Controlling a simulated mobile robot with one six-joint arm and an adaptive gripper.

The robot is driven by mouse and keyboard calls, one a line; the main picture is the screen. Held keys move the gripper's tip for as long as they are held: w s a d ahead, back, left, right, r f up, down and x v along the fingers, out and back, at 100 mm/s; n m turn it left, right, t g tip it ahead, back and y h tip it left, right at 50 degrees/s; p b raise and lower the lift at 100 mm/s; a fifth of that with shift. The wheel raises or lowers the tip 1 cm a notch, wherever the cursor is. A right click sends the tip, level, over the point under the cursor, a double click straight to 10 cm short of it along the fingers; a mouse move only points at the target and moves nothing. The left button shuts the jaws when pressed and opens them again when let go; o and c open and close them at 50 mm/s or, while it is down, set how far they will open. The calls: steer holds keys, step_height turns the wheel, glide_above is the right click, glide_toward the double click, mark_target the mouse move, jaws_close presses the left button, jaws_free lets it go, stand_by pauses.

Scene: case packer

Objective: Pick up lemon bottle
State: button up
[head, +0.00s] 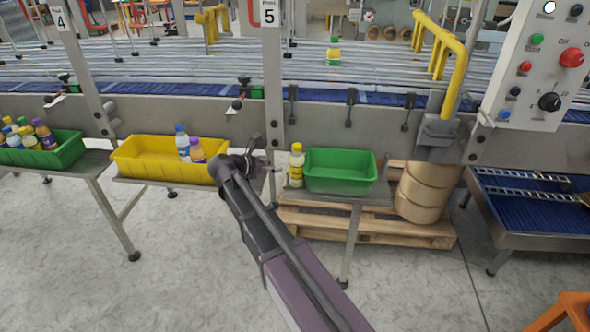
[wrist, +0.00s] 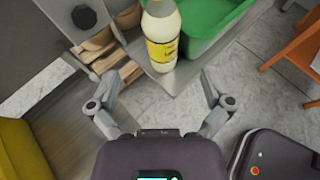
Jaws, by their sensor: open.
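The lemon bottle (head: 297,166) has a yellow cap, a pale body and a yellow label. It stands upright on a small metal shelf, just left of a green bin. In the wrist view the lemon bottle (wrist: 160,38) is at the top middle, ahead of the fingers, its top cut off by the frame. My gripper (wrist: 163,92) is open and empty, its two fingers spread to either side of the line to the bottle.
The green bin (head: 340,172) stands right beside the bottle and looks empty. A yellow bin (head: 145,160) at left holds two bottles; a further green bin (head: 62,156) holds several. A wooden pallet with tan rolls (head: 425,192) is behind. A control box (head: 530,70) hangs at upper right.

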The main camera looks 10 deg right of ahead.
mark_target(290, 161)
steer(key=b+x, duration=0.1)
steer(key=x, duration=0.4)
steer(key=shift+f+b, duration=0.1)
steer(key=shift+b, duration=0.25)
steer(key=shift+w+d+f, duration=0.1)
steer(key=shift+w+d, duration=0.2)
steer(key=shift+d, duration=0.2)
steer(key=shift+b+x, duration=0.85)
steer(key=shift+x, duration=1.75)
steer(key=shift+r, duration=0.2)
steer(key=c, duration=1.2)
steer(key=shift+r, duration=0.1)
step_height(290, 161, up, 18)
steer(key=p, duration=1.8)
